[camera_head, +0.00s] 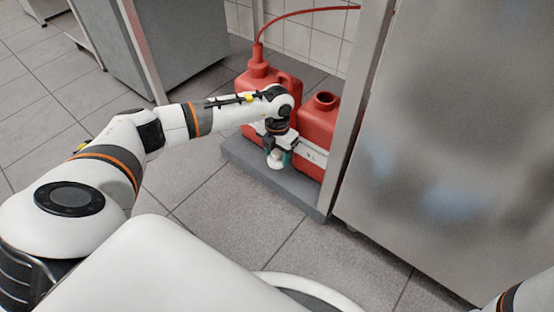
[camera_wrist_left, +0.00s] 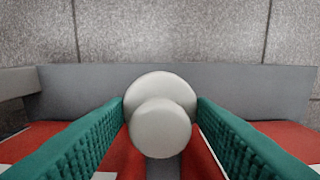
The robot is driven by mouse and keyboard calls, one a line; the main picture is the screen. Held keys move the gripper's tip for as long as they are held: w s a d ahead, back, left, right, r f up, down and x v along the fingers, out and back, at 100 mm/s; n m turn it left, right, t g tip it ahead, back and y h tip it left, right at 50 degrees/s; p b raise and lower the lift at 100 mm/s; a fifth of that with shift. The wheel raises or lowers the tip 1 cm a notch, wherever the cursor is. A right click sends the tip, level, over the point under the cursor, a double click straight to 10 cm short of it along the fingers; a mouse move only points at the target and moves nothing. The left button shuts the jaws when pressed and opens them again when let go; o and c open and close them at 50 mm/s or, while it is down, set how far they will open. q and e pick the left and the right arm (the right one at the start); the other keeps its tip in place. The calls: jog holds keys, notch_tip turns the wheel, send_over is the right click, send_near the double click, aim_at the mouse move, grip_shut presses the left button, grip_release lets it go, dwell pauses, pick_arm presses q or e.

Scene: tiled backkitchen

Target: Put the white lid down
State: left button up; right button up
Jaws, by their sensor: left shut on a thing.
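The white lid (camera_wrist_left: 160,128) is round with a smaller knob on a wider disc. My left gripper (camera_head: 280,160) is shut on it; the green finger pads touch both sides of the lid in the left wrist view. In the head view the lid (camera_head: 274,161) hangs beneath the gripper, in front of the red canisters and over or near the front edge of the grey platform. I cannot tell whether it touches anything below. My right gripper is not in view; only a bit of my right arm shows at the bottom right corner.
A red canister (camera_head: 319,127) with an open neck and another canister (camera_head: 258,77) with a red hose stand on the grey low platform (camera_head: 268,186). A steel cabinet (camera_head: 460,130) rises at the right. Tiled floor (camera_head: 215,210) in front is clear.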

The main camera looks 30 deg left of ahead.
aim_at(277, 171)
pick_arm(q)
notch_tip(277, 171, down, 5)
jog(key=b, duration=0.3)
jog(key=shift+f, duration=0.15)
jog(key=o, duration=0.9)
jog(key=shift+o, duration=0.2)
notch_tip(277, 171, up, 12)
jog(key=p, duration=0.9)
jog(key=shift+r, duration=0.2)
